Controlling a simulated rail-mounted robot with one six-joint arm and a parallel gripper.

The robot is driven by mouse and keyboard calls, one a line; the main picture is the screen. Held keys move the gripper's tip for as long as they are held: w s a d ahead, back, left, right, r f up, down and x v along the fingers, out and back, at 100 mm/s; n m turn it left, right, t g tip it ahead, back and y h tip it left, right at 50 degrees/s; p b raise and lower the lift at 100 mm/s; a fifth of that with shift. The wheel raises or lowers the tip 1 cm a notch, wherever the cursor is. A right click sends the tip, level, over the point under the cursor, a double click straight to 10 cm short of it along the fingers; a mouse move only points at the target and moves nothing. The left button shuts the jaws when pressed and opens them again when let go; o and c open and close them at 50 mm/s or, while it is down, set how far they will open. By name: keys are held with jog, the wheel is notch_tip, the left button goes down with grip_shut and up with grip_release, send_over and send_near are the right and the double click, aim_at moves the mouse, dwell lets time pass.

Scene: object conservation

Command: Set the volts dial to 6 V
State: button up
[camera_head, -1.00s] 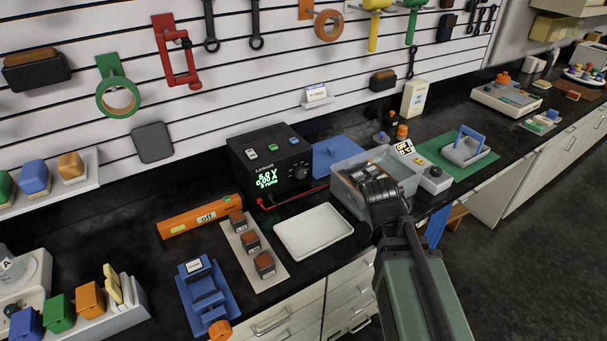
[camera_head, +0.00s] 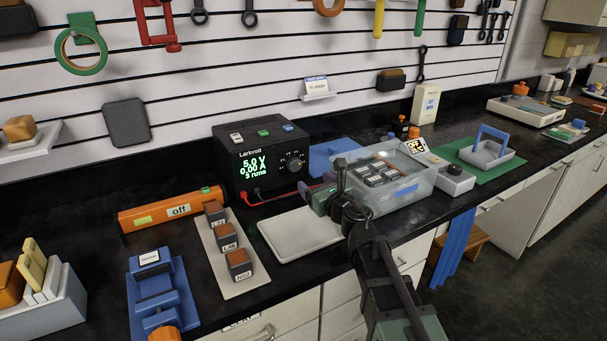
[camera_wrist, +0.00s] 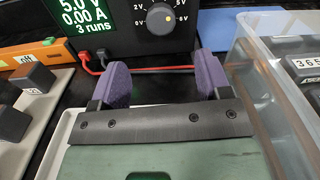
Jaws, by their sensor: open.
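The black power supply (camera_head: 262,160) stands at the back of the bench, its screen reading 5.0 V, 0.00 A, 3 runs. Its round volts dial (camera_head: 295,165) is on the right of the front face. My gripper (camera_head: 316,186) is in front of the supply, over the white tray. In the wrist view my gripper (camera_wrist: 163,76) has its two purple fingers wide apart, with nothing between them, below and short of the dial.
Red and dark leads (camera_head: 262,200) run from the supply's front. A clear bin (camera_head: 405,192) of labelled blocks stands close on the right. The white tray (camera_head: 285,240) lies beneath my gripper. An orange bar marked off (camera_head: 165,211) and a strip with blocks (camera_head: 222,262) are left.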

aim_at(297, 166)
jog(key=x, duration=1)
jog(key=shift+w+a, duration=0.15)
jog(key=shift+w, duration=0.1)
jog(key=c, duration=0.9)
jog(key=shift+c, duration=0.2)
jog(key=shift+m, duration=0.5)
jog(key=m, duration=0.3)
jog(key=shift+m, duration=2)
jog(key=o, duration=0.9)
jog(key=shift+o, duration=0.2)
